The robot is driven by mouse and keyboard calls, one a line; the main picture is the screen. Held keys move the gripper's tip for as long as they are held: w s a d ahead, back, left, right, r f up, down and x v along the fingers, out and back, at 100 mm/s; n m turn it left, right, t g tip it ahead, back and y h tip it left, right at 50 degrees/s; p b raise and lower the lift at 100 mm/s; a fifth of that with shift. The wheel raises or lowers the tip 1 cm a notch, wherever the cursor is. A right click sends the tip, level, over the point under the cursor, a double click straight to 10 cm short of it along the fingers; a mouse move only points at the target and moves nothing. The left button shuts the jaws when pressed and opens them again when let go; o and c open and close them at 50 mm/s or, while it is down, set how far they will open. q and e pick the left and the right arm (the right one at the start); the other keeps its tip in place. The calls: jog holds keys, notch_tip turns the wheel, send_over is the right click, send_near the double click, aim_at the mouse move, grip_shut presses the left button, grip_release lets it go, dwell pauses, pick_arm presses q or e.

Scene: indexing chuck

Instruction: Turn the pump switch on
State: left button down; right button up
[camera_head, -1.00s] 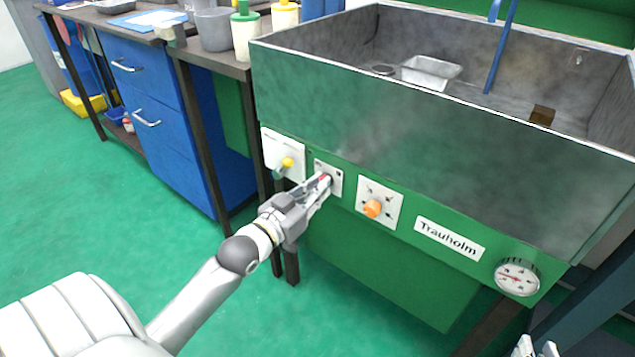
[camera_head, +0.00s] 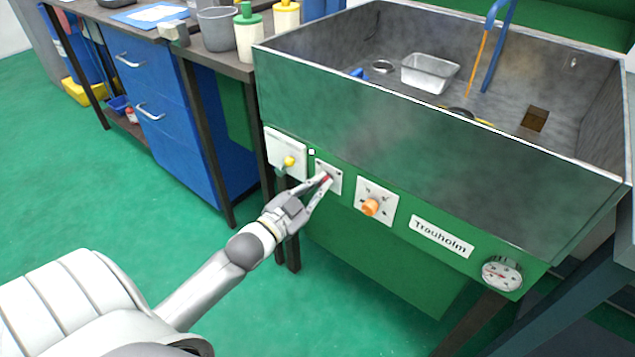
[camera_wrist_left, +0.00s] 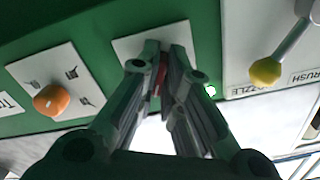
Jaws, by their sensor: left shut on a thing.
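The red switch (camera_head: 327,179) is on a small white plate (camera_head: 335,172) on the green front of the wash basin, and the gripper fingers mostly hide it. My left gripper (camera_head: 325,181) reaches up to it and is shut on it. In the left wrist view the red switch (camera_wrist_left: 161,76) shows between the two fingers (camera_wrist_left: 163,60). A small lamp (camera_head: 312,152) glows whitish green at the plate's upper left corner. It also shows in the left wrist view (camera_wrist_left: 210,91). My right gripper is not in view.
A yellow-tipped lever (camera_head: 289,161) is close on the left of the switch. An orange knob (camera_head: 370,207) is on the right, then the Trauholm label (camera_head: 441,237) and a round gauge (camera_head: 502,273). A metal tray (camera_head: 430,73) lies in the basin.

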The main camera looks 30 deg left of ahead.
pick_arm(q)
jog(key=shift+m, duration=0.3)
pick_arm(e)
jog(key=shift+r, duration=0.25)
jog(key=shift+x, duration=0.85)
pick_arm(q)
jog(key=c, duration=1.6)
grip_release()
jog(key=shift+s, duration=0.15)
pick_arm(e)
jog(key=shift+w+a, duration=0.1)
pick_arm(q)
jog(key=s, duration=1.1)
jog(key=shift+s+a, duration=0.35)
jog(key=shift+a, duration=0.1)
